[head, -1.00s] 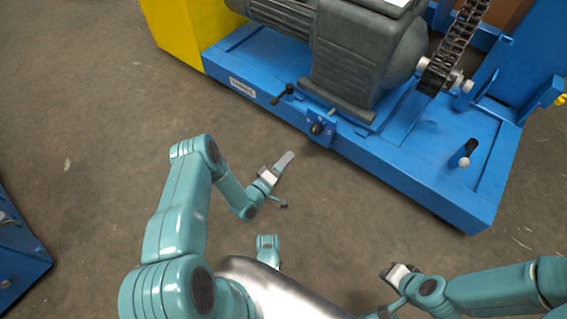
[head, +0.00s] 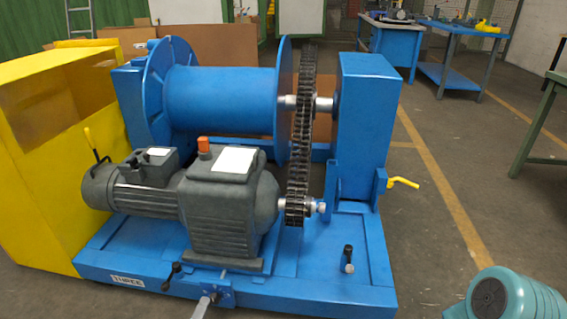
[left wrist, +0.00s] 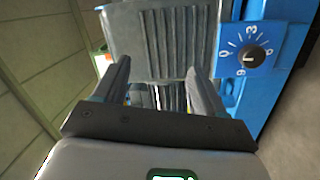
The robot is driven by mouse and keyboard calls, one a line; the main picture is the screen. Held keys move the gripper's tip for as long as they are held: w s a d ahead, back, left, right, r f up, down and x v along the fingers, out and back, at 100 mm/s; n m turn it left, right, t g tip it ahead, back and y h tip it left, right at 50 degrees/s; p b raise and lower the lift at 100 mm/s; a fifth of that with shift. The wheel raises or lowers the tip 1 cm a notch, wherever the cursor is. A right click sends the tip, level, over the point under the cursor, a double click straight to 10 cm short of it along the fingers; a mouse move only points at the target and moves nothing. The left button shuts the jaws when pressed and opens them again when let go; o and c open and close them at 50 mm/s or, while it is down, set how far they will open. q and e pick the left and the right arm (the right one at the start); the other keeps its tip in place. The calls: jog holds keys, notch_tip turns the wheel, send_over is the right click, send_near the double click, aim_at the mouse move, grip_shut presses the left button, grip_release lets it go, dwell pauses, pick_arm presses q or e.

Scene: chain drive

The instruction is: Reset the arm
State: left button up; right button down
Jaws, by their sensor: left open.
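My left gripper shows in the head view as a grey finger (head: 201,307) at the bottom edge, just left of the dial on the blue base. In the left wrist view its two fingers (left wrist: 157,68) stand apart with nothing between them, and the ribbed grey motor housing (left wrist: 155,30) is behind them. The numbered dial (left wrist: 251,55) with a black knob is right of the fingers there. The right gripper is out of view.
The blue machine base (head: 330,290) carries a grey motor (head: 225,220), a black chain (head: 303,130) and a blue drum (head: 220,95). A yellow box (head: 45,190) stands at left. A short black handle (head: 348,255) rises from the base.

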pick_arm(q)
jog(key=s+d+r+m+g+p, duration=0.25)
jog(key=d+r+p, duration=0.25)
jog(key=r+p, duration=0.8)
jog(key=s+d+r+m+g+p, duration=0.1)
jog(key=d+r+g+p, duration=0.35)
jog(key=r+p, duration=0.8)
jog(key=s+d+r+m+g, duration=0.1)
jog(key=s+g, duration=0.4)
jog(key=s, duration=0.7)
jog(key=s+d+r+m+g+p, duration=0.1)
jog(key=s+m+g, duration=0.4)
jog(key=s, duration=0.8)
jog(key=shift+d+r+m+g+p, duration=0.35)
jog(key=shift+d+r+g, duration=0.3)
jog(key=shift+r, duration=0.2)
pick_arm(e)
jog(key=s+a+r+g, duration=0.1)
jog(key=s+r, duration=0.2)
jog(key=r, duration=1.2)
jog(key=s+a+r+g, duration=0.1)
jog(key=s+r, duration=0.2)
jog(key=r, duration=1.1)
jog(key=shift+r+y, duration=0.3)
jog(key=shift+r, duration=0.05)
